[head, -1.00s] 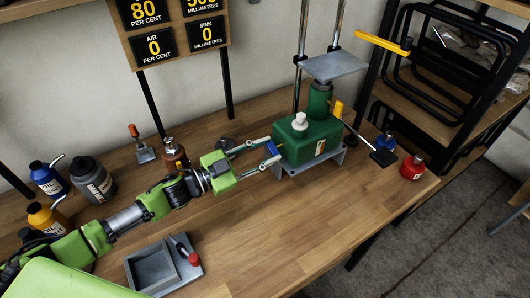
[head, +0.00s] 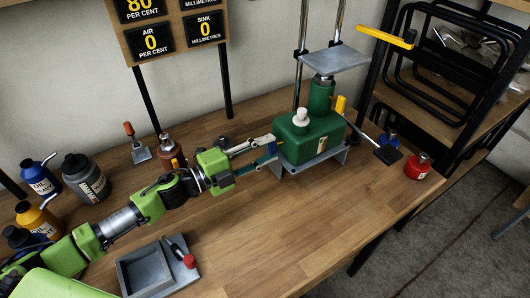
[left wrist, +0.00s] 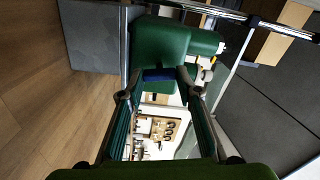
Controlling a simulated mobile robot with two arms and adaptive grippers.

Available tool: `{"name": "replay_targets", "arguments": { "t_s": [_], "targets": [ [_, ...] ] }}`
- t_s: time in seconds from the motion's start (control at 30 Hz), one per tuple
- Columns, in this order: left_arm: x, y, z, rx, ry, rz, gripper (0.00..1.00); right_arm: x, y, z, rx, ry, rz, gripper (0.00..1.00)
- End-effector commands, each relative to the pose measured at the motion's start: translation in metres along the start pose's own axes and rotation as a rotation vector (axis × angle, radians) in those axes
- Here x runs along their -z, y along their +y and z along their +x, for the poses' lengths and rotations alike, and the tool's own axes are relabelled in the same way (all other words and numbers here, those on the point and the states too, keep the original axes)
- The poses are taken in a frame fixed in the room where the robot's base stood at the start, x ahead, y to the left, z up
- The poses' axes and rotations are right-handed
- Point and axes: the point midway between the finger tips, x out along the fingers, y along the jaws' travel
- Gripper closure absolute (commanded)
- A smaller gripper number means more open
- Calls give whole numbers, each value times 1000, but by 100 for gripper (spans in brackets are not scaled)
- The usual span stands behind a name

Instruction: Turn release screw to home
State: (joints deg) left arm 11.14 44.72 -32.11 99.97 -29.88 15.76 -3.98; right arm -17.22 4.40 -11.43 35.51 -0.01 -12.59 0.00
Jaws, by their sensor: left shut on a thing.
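The green pump unit (head: 309,139) stands on a grey base plate on the bench, with a white knob on top and a green cylinder behind it. My left gripper (head: 275,147) reaches its left side and is shut on the blue release screw. In the left wrist view, the blue release screw (left wrist: 159,75) is a short bar between my left fingertips (left wrist: 160,84), against the green housing. In the head view, the fingers mostly hide the screw. I cannot tell its turn angle. My right gripper is not in view.
A grey tray (head: 191,288) lies at the front of the bench. Bottles stand at the left, including a grey one (head: 86,177). Boards (head: 151,42) reading 0 hang behind. The front-middle bench is clear.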

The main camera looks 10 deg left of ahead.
Motion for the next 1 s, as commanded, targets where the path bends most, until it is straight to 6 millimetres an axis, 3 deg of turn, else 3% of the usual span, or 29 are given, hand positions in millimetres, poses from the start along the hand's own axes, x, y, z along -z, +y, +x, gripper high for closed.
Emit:
{"name": "replay_targets", "arguments": {
  "t_s": [0.4,1.0],
  "targets": [
    [0,2,0,-1,0,211,90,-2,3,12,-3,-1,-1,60],
    [0,1,0,-1,0,248,90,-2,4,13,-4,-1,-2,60]
  ]
}}
